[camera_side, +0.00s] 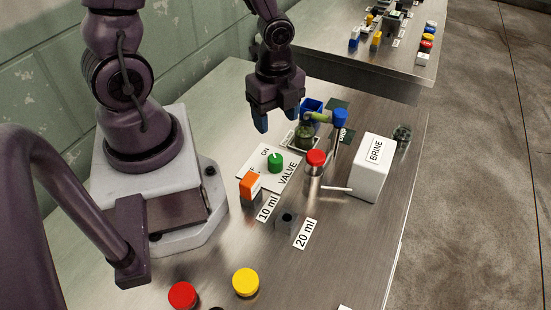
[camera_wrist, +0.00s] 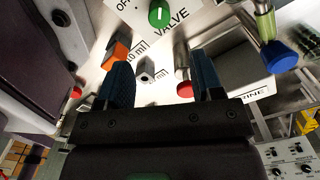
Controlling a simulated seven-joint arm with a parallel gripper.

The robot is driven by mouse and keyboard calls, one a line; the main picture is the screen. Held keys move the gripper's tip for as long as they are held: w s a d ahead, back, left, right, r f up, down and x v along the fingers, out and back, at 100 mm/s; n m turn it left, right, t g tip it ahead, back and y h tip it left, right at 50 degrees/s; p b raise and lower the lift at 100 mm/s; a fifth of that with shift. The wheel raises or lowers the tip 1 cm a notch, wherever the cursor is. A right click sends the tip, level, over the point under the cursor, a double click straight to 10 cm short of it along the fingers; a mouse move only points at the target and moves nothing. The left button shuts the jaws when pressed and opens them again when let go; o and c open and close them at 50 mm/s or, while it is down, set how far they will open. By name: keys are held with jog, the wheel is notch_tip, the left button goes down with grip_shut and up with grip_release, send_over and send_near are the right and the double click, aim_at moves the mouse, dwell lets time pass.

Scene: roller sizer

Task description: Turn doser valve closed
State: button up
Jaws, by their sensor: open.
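The doser valve is a green knob (camera_side: 274,163) on a white plate (camera_side: 286,186) marked "VALVE", with "ON" behind the knob in the side view. In the wrist view the green knob (camera_wrist: 158,14) is at the top edge, partly cut off, with a white pointer line on it. "OF" lettering shows to its left there. My gripper (camera_side: 280,118) hangs above the bench, behind the knob in the side view, apart from it. Its blue fingers are spread and empty. In the wrist view my gripper (camera_wrist: 163,76) shows both fingers below the knob.
An orange-topped block (camera_side: 249,185) by "10 ml" and a grey block (camera_side: 286,221) by "20 ml" stand in front. Red (camera_side: 183,296) and yellow (camera_side: 245,282) buttons are nearer.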

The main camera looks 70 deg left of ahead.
aim_at(276, 158)
notch_tip(276, 158, down, 13)
jog(key=shift+r, duration=0.15)
dwell(0.4)
jog(key=shift+c, duration=0.3)
jog(key=c, duration=0.9)
jog(key=shift+o, duration=0.2)
